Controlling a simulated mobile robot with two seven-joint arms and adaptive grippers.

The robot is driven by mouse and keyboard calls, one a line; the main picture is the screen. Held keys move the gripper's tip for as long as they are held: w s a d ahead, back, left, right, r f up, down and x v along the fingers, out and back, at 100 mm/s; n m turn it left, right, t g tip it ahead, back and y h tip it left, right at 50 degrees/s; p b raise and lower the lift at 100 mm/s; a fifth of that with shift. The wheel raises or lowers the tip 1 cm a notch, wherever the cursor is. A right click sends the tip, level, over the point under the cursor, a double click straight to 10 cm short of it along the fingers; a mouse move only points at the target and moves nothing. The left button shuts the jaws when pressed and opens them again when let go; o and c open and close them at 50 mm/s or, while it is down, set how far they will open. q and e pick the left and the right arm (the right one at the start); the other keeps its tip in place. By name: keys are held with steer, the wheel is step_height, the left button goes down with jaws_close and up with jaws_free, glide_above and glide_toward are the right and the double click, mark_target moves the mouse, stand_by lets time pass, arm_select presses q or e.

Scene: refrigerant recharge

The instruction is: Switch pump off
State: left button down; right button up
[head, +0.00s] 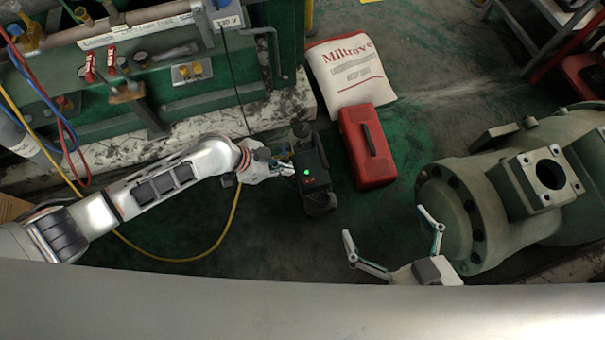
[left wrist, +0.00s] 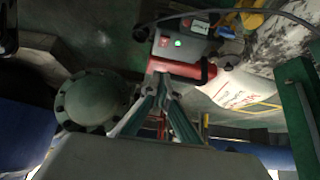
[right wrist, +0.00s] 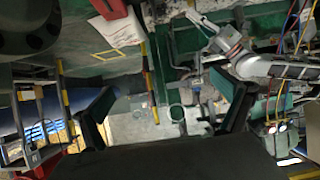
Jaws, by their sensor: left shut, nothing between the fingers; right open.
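The pump (head: 309,172) is a dark box on the floor in the middle of the head view. A green light glows on its top panel, with a small red part beside it. In the left wrist view the pump's panel (left wrist: 187,44) shows a lit light and a red part. My left gripper (head: 287,169) is shut and empty, its tips close to the pump's left side in the head view; I cannot tell whether they touch. Its fingers also show in the left wrist view (left wrist: 163,82). My right gripper (head: 385,223) is open and empty, away from the pump.
A red case (head: 368,146) stands just right of the pump. A white sack (head: 348,68) lies behind it. A large green flanged machine (head: 510,195) fills the right. Green equipment with gauges (head: 150,60) and hoses stands at the left. A yellow hose (head: 215,240) crosses the floor.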

arm_select(q)
steer(key=shift+w+a+f, duration=0.1)
steer(key=shift+w+a, duration=0.1)
steer(key=b, duration=0.4)
glide_toward(310, 180)
steer(key=d, duration=0.2)
steer(key=shift+w+d+f, duration=0.1)
steer(key=shift+w+d, duration=0.05)
steer(key=shift+d, duration=0.25)
steer(key=f, duration=0.2)
steer(key=f+b, duration=0.1)
steer(key=shift+w+d+f, duration=0.15)
steer(key=shift+d+f, duration=0.1)
steer(key=shift+d, duration=0.05)
steer(key=shift+w+a+f+b, duration=0.1)
steer(key=shift+w+f+b, duration=0.1)
steer(key=shift+f+b, duration=0.3)
arm_select(e)
steer(key=a+m+y, duration=0.1)
steer(key=a+m, duration=0.3)
steer(key=a, duration=0.2)
steer(key=shift+s+m+t, duration=0.3)
steer(key=shift+s+t, duration=0.1)
steer(key=shift+s, duration=0.05)
arm_select(q)
steer(key=shift+w, duration=0.1)
